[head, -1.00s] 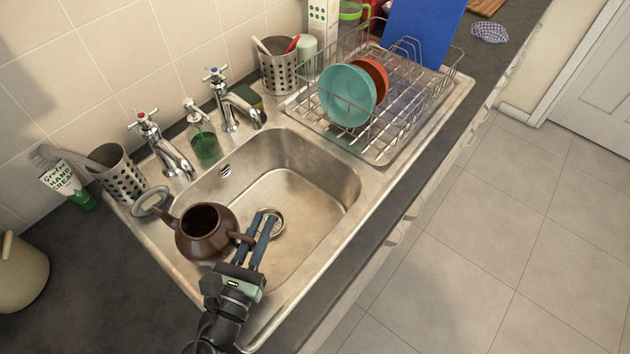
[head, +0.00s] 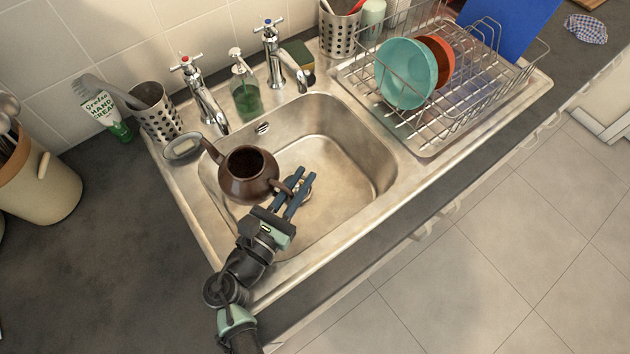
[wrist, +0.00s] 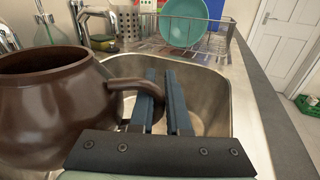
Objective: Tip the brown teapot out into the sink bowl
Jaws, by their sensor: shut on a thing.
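The brown teapot (head: 246,172) is held over the left part of the steel sink bowl (head: 375,150). It has no lid and stands about upright, its dark open mouth facing up and its spout pointing to the upper left. My gripper (head: 296,186) is shut on its handle, at the teapot's right side. The exact grip on the handle is partly hidden. Whether anything is inside the teapot cannot be told.
Two taps (head: 205,95) and a green soap bottle (head: 246,95) stand behind the bowl. A soap dish (head: 182,148) is close to the spout. A dish rack (head: 450,110) with bowls (head: 405,75) stands at right. The bowl's right part is free.

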